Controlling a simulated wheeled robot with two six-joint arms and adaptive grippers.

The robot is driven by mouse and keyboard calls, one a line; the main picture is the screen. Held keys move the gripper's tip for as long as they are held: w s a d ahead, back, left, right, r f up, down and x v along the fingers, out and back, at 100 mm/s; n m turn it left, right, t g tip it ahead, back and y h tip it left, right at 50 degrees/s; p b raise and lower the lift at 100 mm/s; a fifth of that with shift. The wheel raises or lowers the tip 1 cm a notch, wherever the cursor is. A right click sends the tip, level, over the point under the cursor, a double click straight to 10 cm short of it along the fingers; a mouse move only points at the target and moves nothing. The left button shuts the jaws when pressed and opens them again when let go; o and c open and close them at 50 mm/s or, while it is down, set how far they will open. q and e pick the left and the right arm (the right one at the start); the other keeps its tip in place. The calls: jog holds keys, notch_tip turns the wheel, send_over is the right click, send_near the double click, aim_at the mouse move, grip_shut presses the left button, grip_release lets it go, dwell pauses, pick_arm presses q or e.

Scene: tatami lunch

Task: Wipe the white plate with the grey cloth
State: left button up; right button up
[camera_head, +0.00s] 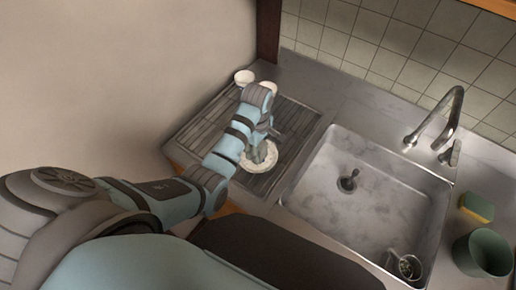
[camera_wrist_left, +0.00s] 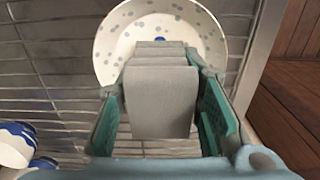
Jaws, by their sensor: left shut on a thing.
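The white plate (camera_head: 284,158) lies on the slatted draining area left of the sink, partly hidden behind my left gripper (camera_head: 262,150). In the left wrist view the plate (camera_wrist_left: 118,48) shows grey-blue spots. The folded grey cloth (camera_wrist_left: 160,100) sits between the teal fingers of my left gripper (camera_wrist_left: 162,85), which is shut on it. The cloth's far end overlaps the near part of the plate in that view; I cannot tell whether they touch. My right gripper is not in view.
White cups (camera_head: 244,77) stand at the back of the draining area. The sink (camera_head: 335,210) is to the right, with a drain and a small vessel (camera_head: 408,266) in it. A faucet (camera_head: 440,120), a sponge (camera_head: 477,207) and a green container (camera_head: 483,254) are farther right.

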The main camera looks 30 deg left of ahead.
pick_arm(q)
jog(key=shift+f, duration=0.4)
dwell(0.3)
jog(key=shift+s+r+n+p, duration=0.15)
jog(key=shift+r+n+p, duration=0.1)
jog(key=shift+n+p, duration=0.3)
jog(key=shift+f+n, duration=0.1)
jog(key=shift+n, duration=0.95)
jog(key=shift+c, duration=0.3)
jog(key=n, duration=0.3)
jog(key=shift+a+f+n, duration=0.1)
jog(key=shift+f+n, duration=0.1)
jog(key=shift+n, duration=0.2)
jog(key=shift+c, duration=0.2)
